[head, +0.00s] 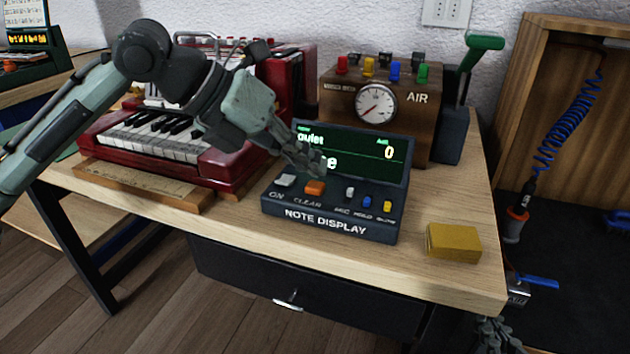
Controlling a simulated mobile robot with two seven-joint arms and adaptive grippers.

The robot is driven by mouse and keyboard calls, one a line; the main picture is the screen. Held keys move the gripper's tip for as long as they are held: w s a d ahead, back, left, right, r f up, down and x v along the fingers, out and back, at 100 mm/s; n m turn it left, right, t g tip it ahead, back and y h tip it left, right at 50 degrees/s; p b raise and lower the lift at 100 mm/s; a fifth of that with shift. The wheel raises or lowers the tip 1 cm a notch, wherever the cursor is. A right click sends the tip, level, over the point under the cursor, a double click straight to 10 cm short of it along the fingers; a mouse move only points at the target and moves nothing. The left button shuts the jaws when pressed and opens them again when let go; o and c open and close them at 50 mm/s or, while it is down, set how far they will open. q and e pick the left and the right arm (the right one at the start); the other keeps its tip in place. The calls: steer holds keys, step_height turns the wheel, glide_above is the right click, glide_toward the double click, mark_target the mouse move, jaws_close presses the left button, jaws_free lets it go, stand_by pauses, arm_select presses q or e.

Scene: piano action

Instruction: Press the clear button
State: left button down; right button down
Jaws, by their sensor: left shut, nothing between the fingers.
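The note display (330,227) is a dark box on the wooden desk, with a green screen (385,158) reading "quiet" and "0". The orange clear button (315,187) sits on its sloping front panel above the label "CLEAR". A white button (285,180) above "ON" is to its left. My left gripper (320,167) is shut and empty, pointing down just above and behind the clear button, in front of the screen. I cannot tell whether it touches the panel. My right gripper (497,337) shows partly at the bottom right edge, below the desk; its fingers are unclear.
A red keyboard (150,145) stands on the desk at left, beneath my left arm. A brown air box (375,105) with a gauge and a green-handled lever (484,42) stands behind the display. A yellow block (453,242) lies to its right. The desk's front right is otherwise clear.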

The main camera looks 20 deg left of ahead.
mark_target(310, 185)
arm_select(q)
steer(key=shift+r+p, duration=2.55)
steer(key=shift+p, duration=0.1)
steer(key=shift+f, duration=0.15)
